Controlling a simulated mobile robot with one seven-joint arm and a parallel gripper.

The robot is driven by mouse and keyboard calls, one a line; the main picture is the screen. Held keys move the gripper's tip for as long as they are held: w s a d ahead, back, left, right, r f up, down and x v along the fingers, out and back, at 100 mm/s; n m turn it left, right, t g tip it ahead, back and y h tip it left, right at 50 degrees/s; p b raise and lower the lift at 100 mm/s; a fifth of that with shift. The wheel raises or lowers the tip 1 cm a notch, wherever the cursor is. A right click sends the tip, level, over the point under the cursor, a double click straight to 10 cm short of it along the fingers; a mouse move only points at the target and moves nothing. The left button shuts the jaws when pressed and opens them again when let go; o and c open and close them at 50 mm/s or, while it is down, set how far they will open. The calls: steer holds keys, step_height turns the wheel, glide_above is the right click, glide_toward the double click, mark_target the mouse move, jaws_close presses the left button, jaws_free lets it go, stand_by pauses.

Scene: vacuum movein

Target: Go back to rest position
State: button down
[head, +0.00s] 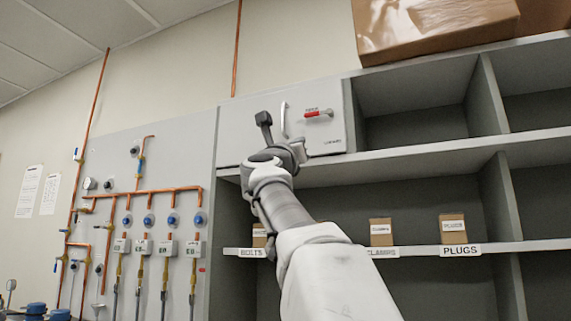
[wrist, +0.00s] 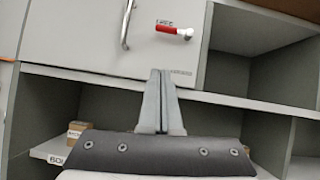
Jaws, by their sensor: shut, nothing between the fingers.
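My gripper (wrist: 160,74) is shut and empty, its two grey fingers together in the wrist view. It points up toward the shelf unit, in front of the closed grey cabinet door. In the head view my arm reaches up from the bottom centre, and its end covers part of the door's lower edge. Where the fingertips lie in that view is hard to tell. The cabinet door (head: 250,136) has a silver bar handle (wrist: 127,25) and a red lever (wrist: 167,29) to its right; the lever also shows in the head view (head: 312,114).
Grey shelves (head: 420,158) extend to the right, with small cardboard boxes (head: 452,229) above labels such as PLUGS. A large brown box (head: 430,28) sits on top. Copper pipes and valves (head: 150,192) cover the wall panel at left. The upper right compartments look empty.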

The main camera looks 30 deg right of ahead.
steer(key=shift+a, duration=0.1)
steer(key=w+a+f+n+t+y, duration=0.1)
steer(key=a+f+n+t+y, duration=0.2)
steer(key=a+n+y, duration=0.45)
steer(key=a+f+n+t+y, duration=0.3)
steer(key=a+f+n+y, duration=0.15)
steer(key=n, duration=0.65)
steer(key=s+a+f+n+g+y, duration=0.2)
steer(key=a+f+n+g+y, duration=0.15)
steer(key=f+n, duration=0.45)
steer(key=s+a+f+n+g+y, duration=0.2)
steer(key=a+f+n+y, duration=0.25)
steer(key=f, duration=0.65)
steer(key=s+f+n+g+h, duration=0.1)
steer(key=s+f+n+g, duration=0.3)
steer(key=s+f, duration=0.55)
steer(key=s+d+f+n+g, duration=0.1)
steer(key=s+f+n+g, duration=0.35)
steer(key=f, duration=0.95)
steer(key=s+f+n+g+h, duration=0.1)
steer(key=s+f+n+g, duration=0.25)
steer(key=s+f, duration=0.6)
step_height(320, 180, up, 17)
steer(key=n+p, duration=0.1)
steer(key=p, duration=1.9)
steer(key=shift+d, duration=0.35)
